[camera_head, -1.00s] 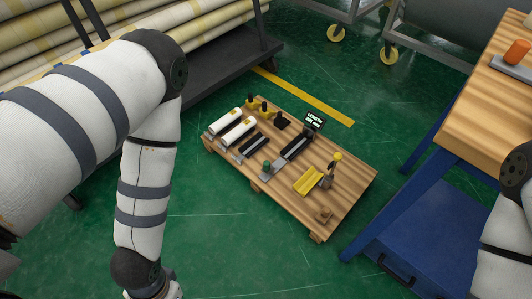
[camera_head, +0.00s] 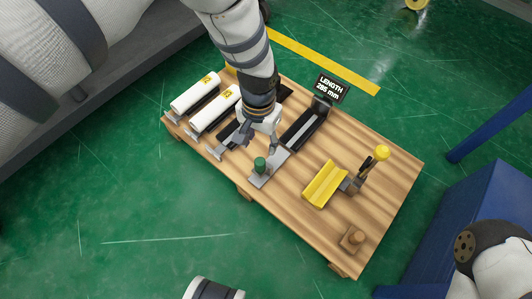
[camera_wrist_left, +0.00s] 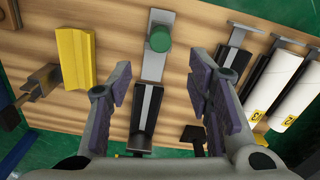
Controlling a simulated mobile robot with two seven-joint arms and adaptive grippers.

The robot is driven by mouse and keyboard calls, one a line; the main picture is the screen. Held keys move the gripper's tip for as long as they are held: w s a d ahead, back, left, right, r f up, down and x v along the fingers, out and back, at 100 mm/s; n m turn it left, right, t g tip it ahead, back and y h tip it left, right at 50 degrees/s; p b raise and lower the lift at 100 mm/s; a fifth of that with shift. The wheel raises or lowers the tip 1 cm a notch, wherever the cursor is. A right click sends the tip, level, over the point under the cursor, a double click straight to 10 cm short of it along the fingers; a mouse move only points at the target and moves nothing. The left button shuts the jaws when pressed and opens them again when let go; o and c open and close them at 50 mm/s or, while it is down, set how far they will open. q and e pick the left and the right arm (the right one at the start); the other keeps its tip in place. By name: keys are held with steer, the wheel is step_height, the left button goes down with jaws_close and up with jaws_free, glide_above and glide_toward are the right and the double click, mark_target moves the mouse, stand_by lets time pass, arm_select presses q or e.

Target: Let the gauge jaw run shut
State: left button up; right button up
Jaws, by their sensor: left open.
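The gauge is a dark channel (camera_head: 304,133) on the wooden pallet, with a display (camera_head: 328,90) reading "LENGTH 285 mm". At its near end lies a grey metal plate (camera_head: 275,167) carrying a green knob (camera_head: 260,164), seemingly the gauge jaw. My left gripper (camera_head: 263,144) hangs over the pallet, just behind the knob. In the left wrist view its fingers (camera_wrist_left: 160,85) are spread apart and empty, with the green knob (camera_wrist_left: 159,38) beyond the gap between them. No contact with the knob shows. The channel (camera_wrist_left: 147,110) runs beneath the fingers. My right gripper is out of view.
Two white wrapped rolls (camera_head: 195,93) (camera_head: 217,108) lie at the pallet's left. A blue bench stands at right; green floor lies in front.

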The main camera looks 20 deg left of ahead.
mark_target(260, 161)
arm_select(q)
steer(key=f+b, duration=0.1)
steer(key=f, duration=0.2)
steer(key=f+b, duration=0.1)
steer(key=f, duration=0.2)
steer(key=f+b, duration=0.2)
steer(key=f, duration=0.2)
steer(key=shift+s, duration=0.4)
steer(key=shift+f, duration=0.55)
steer(key=shift+w, duration=0.1)
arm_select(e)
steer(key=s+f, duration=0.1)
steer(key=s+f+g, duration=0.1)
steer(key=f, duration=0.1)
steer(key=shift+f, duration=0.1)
arm_select(q)
jaws_close()
